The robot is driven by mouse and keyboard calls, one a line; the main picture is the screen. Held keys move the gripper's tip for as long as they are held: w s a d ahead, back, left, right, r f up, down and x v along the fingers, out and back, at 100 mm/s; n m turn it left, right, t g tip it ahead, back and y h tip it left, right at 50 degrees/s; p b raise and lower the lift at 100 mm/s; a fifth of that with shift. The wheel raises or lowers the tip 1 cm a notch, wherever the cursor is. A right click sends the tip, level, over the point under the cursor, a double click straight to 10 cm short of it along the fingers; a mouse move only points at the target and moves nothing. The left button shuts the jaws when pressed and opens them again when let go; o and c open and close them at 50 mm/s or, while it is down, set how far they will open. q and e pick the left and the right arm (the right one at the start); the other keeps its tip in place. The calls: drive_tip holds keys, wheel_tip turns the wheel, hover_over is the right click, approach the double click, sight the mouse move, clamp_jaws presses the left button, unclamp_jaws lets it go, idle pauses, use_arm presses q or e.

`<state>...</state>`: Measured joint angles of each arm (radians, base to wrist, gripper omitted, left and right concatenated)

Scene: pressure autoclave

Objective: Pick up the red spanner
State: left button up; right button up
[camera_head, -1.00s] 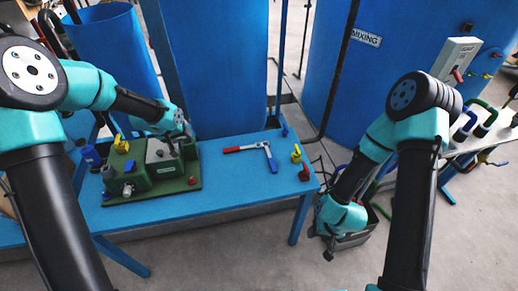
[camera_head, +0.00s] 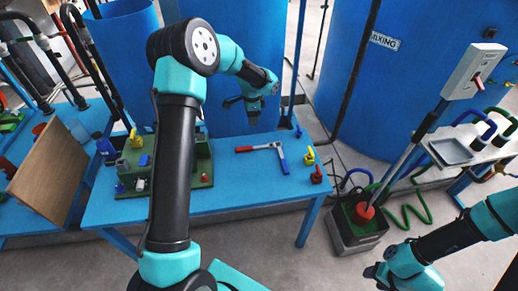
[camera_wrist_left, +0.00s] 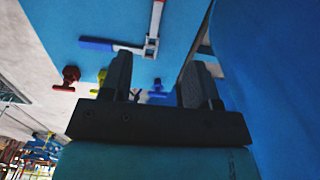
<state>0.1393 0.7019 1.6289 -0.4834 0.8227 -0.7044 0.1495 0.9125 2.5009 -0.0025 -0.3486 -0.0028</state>
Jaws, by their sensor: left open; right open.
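The red spanner (camera_head: 243,149) lies on the blue table, with a red left end and a grey shank. A blue-handled grey piece (camera_head: 283,163) meets it at an angle; I cannot tell whether they are joined. In the left wrist view, the blue handle (camera_wrist_left: 97,44) and grey corner show just beyond the fingers; the red end is mostly out of frame. My left gripper (camera_head: 245,107) is open and empty, above and behind the spanner. Its spread fingers also show in the left wrist view (camera_wrist_left: 158,65). My right gripper (camera_head: 377,277) is open and empty, low at the lower right, away from the table.
Yellow (camera_head: 309,157) and red (camera_head: 317,174) valve knobs stand at the right end of the table (camera_head: 245,190). A green machine (camera_head: 197,165) sits left, partly hidden by my left arm. A blue tank (camera_head: 235,60) rises behind. A grey crate (camera_head: 355,225) is on the floor.

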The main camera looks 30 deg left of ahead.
use_arm(q)
drive_tip(key=shift+f, duration=0.15)
hover_over(251, 147)
drive_tip(key=f, duration=1.2)
drive_tip(key=shift+w+d, duration=0.3)
drive_tip(key=shift+w, duration=0.05)
drive_tip(key=shift+f, duration=0.1)
drive_tip(key=f, duration=0.4)
drive_tip(key=shift+s+a, duration=0.25)
drive_tip(key=shift+s, duration=0.1)
drive_tip(key=shift+f, duration=0.5)
drive_tip(key=shift+c, duration=0.4)
clamp_jaws()
drive_tip(key=shift+r, duration=0.1)
